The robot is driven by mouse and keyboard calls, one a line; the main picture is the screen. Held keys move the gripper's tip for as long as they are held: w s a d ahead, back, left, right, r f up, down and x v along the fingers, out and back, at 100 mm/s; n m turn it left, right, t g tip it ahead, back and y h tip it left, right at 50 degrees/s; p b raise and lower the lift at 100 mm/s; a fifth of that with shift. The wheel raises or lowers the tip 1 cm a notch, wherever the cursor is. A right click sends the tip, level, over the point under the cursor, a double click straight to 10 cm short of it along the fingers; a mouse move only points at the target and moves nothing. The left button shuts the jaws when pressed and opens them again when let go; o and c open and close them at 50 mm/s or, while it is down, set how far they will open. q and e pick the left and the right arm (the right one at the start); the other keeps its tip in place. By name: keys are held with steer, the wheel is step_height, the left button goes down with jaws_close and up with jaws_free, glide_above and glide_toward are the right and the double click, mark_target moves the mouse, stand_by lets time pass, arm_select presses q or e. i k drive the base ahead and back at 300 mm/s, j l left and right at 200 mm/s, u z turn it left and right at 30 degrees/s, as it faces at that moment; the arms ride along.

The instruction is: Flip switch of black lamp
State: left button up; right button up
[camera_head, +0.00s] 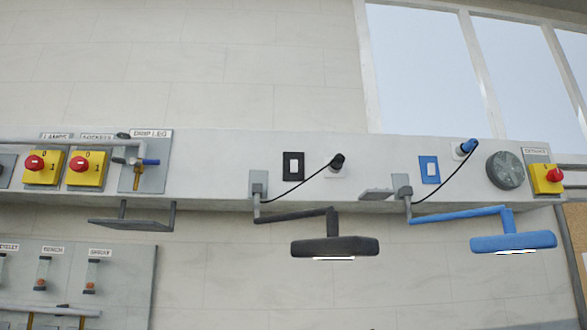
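The black lamp (335,247) hangs on a jointed dark arm below the long grey wall rail, near the middle of the view. A bright white strip shows under its head. A switch with a black frame and a white rocker (293,166) is on the rail above and left of the lamp head. The rocker's position is too small to tell. A black plug (337,161) sits in a white socket right of this switch, and its cord runs down left to the lamp's mount. Neither of my grippers is in view.
A blue lamp (513,242), with its blue-framed switch (429,169) and blue plug (467,147), is to the right. Yellow boxes with red knobs (87,168) and a drip leg valve panel (149,175) are at left. The space before the black-framed switch looks clear.

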mark_target(294, 163)
steer(key=i+j+z, duration=0.4)
steer(key=j+z, duration=0.15)
steer(key=i+j+z, duration=0.15)
steer(key=j+z, duration=0.15)
steer(key=j, duration=0.15)
steer(key=i+j+z, duration=0.1)
steer(key=j+z, duration=0.15)
steer(key=j, duration=0.15)
